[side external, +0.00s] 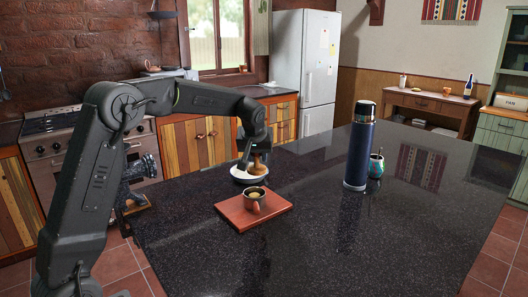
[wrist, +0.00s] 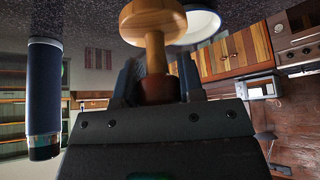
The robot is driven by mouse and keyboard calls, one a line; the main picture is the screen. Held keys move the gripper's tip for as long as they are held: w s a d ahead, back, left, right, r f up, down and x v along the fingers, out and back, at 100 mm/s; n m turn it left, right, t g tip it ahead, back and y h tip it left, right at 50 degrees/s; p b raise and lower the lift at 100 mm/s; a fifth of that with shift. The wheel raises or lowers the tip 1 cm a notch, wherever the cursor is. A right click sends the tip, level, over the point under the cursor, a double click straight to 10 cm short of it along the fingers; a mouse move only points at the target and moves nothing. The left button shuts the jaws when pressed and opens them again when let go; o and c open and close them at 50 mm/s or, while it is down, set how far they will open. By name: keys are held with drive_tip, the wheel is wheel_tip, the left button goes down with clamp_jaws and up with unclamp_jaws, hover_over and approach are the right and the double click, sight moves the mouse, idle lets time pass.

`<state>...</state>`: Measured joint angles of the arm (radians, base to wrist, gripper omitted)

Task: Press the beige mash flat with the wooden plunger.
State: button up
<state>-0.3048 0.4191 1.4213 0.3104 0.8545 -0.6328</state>
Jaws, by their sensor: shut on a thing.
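The wooden plunger (side external: 258,166) is in my gripper (side external: 256,153), held above or beside the white dish (side external: 241,175); I cannot tell if it touches the dish. In the wrist view the plunger's broad round head (wrist: 152,17) points away from the gripper (wrist: 155,85), whose fingers are shut on the plunger's other end. The beige mash (side external: 255,193) shows in the mouth of a small brown cup (side external: 253,204), nearer the camera than the plunger. The cup stands upright on a reddish-brown board (side external: 231,211). The wrist view does not show the cup or mash.
A tall dark blue flask (side external: 359,150) stands upright to the right on the dark speckled counter (side external: 330,235). A teal cup (side external: 376,166) with a thin straw stands beside it. The counter between board and flask is clear.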

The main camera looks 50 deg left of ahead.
sight(254, 170)
drive_tip(key=shift+s+d, duration=0.35)
drive_tip(key=shift+s, duration=0.35)
drive_tip(key=shift+f, duration=2.75)
drive_tip(key=shift+f, duration=1.35)
idle(3.2)
